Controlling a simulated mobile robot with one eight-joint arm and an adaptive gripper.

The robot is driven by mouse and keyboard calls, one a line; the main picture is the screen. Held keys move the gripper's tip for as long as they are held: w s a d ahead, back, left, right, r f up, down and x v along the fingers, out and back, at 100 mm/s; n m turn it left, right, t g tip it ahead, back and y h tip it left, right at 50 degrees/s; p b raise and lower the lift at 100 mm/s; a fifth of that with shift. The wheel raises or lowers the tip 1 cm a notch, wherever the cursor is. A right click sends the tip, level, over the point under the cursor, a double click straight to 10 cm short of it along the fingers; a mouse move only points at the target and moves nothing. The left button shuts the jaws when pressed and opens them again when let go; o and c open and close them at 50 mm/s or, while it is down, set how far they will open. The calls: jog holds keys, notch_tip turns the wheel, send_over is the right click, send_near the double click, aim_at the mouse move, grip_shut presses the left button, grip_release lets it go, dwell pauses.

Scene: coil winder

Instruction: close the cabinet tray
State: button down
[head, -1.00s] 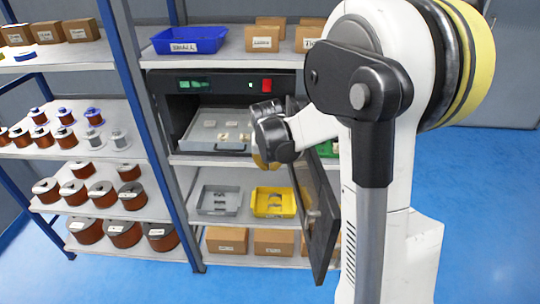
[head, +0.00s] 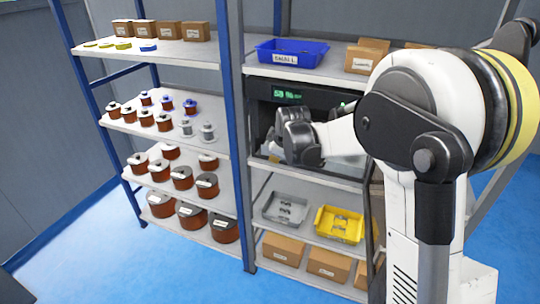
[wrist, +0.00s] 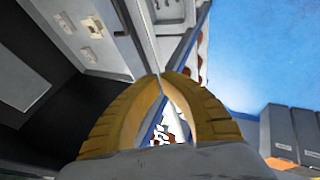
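The black cabinet (head: 262,92) with a green display stands on the middle shelf in the head view, and my arm covers much of its opening. The grey cabinet tray (wrist: 72,38) shows in the wrist view with small pale pieces in it; in the head view it is mostly hidden behind my wrist. My gripper (wrist: 162,78) has yellow fingers whose tips meet, with a gap lower down and nothing seen held. The tips are close to the tray's front edge; I cannot tell whether they touch it.
The dark cabinet door (head: 376,205) hangs open on the right, partly behind my arm. A grey bin (head: 285,210) and a yellow bin (head: 339,224) sit on the shelf below. A blue bin (head: 292,52) is above. A blue post (head: 232,120) and spool shelves stand left.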

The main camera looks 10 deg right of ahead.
jog(key=shift+m, duration=0.8)
jog(key=b+x, duration=0.1)
jog(key=x, duration=0.3)
jog(key=w+r+b+x, duration=0.1)
jog(key=b+x, duration=0.1)
jog(key=x, duration=0.2)
jog(key=w+b+x, duration=0.1)
jog(key=b+x, duration=0.1)
jog(key=x, duration=0.1)
jog(key=shift+w, duration=0.4)
jog(key=shift+w+d+r, duration=0.2)
jog(key=shift+w+d, duration=0.1)
jog(key=shift+w, duration=0.2)
jog(key=shift+w+d, duration=0.15)
jog(key=shift+w, duration=0.05)
jog(key=w+d, duration=0.1)
jog(key=w+d+p, duration=0.1)
jog(key=w, duration=0.1)
jog(key=w+d, duration=0.1)
jog(key=shift+w+p, duration=0.15)
jog(key=shift+p, duration=0.15)
jog(key=shift+a, duration=0.1)
